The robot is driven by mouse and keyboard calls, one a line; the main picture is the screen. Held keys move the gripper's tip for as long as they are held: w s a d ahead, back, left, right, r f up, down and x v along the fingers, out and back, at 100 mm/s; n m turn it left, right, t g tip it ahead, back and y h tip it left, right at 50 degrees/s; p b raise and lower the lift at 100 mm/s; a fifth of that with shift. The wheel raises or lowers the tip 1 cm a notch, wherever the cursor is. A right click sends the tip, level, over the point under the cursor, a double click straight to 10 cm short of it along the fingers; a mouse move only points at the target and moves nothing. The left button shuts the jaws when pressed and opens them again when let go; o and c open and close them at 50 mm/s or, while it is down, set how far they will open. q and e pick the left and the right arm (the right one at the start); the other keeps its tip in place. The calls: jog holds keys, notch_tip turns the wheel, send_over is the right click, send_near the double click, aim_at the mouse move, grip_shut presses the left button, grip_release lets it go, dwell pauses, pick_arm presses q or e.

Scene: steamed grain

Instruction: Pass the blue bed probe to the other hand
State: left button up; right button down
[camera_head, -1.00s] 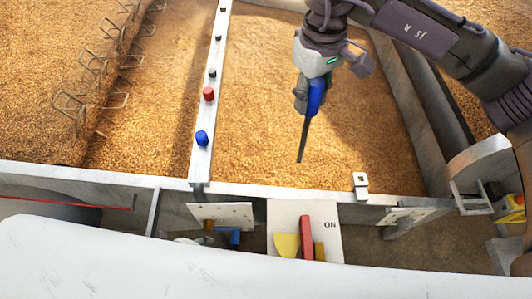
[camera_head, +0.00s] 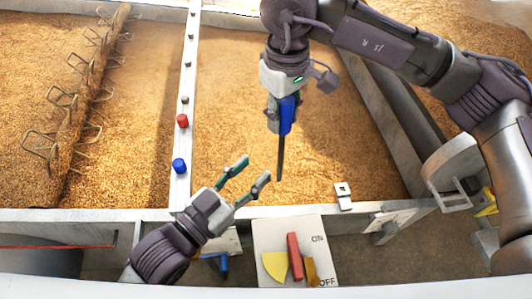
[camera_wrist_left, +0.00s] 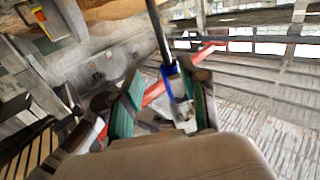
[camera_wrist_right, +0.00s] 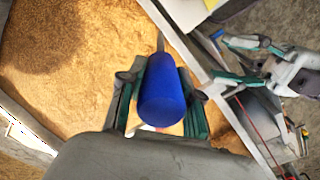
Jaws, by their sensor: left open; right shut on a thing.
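The blue bed probe (camera_head: 288,115) has a blue handle and a thin dark rod pointing down over the grain. My right gripper (camera_head: 280,110) is shut on the handle, whose end faces the camera in the right wrist view (camera_wrist_right: 162,92). My left gripper (camera_head: 250,173) is open and empty, below and left of the probe, with its fingers pointing up toward the rod. Its open fingers also show at the upper right of the right wrist view (camera_wrist_right: 262,58). In the left wrist view a dark rod (camera_wrist_left: 157,30) with a blue part shows between the open fingers; its distance is unclear.
A pale rail with a red knob (camera_head: 182,121) and a blue knob (camera_head: 179,166) runs left of the probe. An ON/OFF plate (camera_head: 270,235) with coloured pieces is below. Wire loops (camera_head: 62,98) stand in the grain at left. A small metal bracket (camera_head: 343,190) sits on the front edge.

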aim_at(284, 141)
pick_arm(q)
jog(key=x, duration=1)
jog(key=shift+w+d, duration=0.25)
jog(key=shift+d, duration=0.05)
grip_shut()
pick_arm(e)
jog(key=c, duration=0.7)
grip_release()
